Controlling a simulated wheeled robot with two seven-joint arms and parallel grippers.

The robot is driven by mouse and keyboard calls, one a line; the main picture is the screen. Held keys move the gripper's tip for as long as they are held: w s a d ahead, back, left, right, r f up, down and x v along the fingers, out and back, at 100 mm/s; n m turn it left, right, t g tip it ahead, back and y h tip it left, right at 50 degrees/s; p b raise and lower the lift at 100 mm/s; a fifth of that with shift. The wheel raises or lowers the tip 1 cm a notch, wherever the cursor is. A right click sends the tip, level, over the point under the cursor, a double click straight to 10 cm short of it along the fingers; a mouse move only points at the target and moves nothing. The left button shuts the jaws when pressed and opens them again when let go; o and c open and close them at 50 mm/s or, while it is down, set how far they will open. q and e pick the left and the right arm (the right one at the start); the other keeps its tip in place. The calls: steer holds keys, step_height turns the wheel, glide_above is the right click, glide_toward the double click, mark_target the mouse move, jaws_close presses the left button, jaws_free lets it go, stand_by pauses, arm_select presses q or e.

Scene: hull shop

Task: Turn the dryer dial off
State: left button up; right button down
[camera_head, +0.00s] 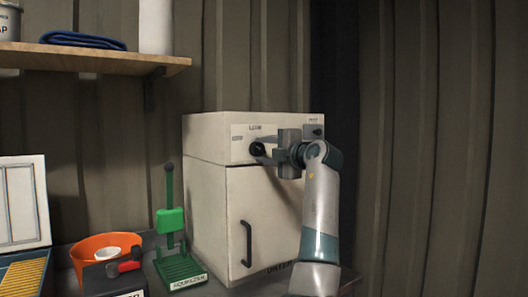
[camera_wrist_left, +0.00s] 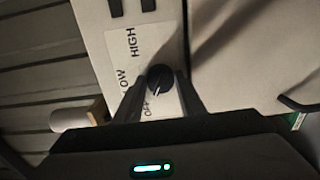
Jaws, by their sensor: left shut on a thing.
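The dryer (camera_head: 205,180) is a cream cabinet with a dark door handle, standing on the bench. Its round black dial (camera_head: 257,149) is on the upper front panel. In the left wrist view the dial (camera_wrist_left: 160,77) sits beside the printed words HIGH, LOW and OFF. A pale pointer line on it appears to point down toward OFF. My left gripper (camera_head: 266,152) reaches in from the right side of the panel and is shut on the dial, with one finger on each side of it. My right gripper is not in view.
A green squeezer (camera_head: 170,221) stands just left of the dryer. An orange bowl (camera_head: 90,250), a dark box with a red-handled part (camera_head: 124,267) and an open case (camera_head: 25,205) are further left. A wooden shelf (camera_head: 100,60) hangs above. A second small control (camera_head: 317,132) is at the panel's right.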

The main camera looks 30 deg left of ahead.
arm_select(q)
steer(key=shift+r, duration=0.1)
steer(key=o, duration=0.9)
steer(key=shift+c, duration=0.2)
steer(key=shift+o, duration=0.9)
steer(key=shift+a, duration=0.1)
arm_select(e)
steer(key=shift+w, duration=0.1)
arm_select(q)
steer(key=shift+d, duration=0.3)
steer(key=shift+s+d, duration=0.15)
steer(key=shift+d, duration=0.15)
steer(key=b+v, duration=0.3)
steer(key=v, duration=1.3)
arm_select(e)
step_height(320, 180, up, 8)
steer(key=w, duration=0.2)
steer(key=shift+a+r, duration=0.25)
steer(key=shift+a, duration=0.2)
arm_select(q)
steer(key=shift+s, duration=0.1)
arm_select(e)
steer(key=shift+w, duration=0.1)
arm_select(q)
steer(key=shift+d, duration=0.1)
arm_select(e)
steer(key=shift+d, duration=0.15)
